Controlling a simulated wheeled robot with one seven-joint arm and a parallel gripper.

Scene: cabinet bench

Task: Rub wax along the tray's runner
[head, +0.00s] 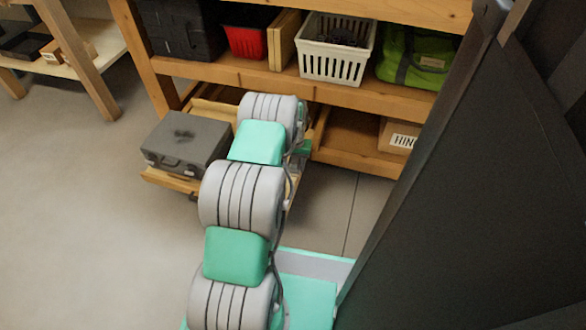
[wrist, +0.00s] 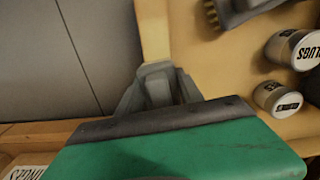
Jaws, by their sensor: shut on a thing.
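The pulled-out wooden tray (head: 155,177) is under the bench in the head view, with a grey case on it. In the wrist view its pale wooden side edge, where the runner would be (wrist: 153,35), runs up the picture. My gripper (wrist: 158,78) is at the end of this edge in the picture, its dark fingers shut on a small grey block (wrist: 157,90), which looks like the wax. Whether the block touches the wood I cannot tell. In the head view my arm hides most of the tray's right side, and the block does not show.
The grey case (head: 185,142) lies on the tray's left part. Cans (wrist: 280,98) and a brush (wrist: 211,14) lie inside the tray. The bench shelf holds a red bin (head: 246,41), white basket (head: 336,50) and green bag (head: 412,58). Floor right of the tray is clear.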

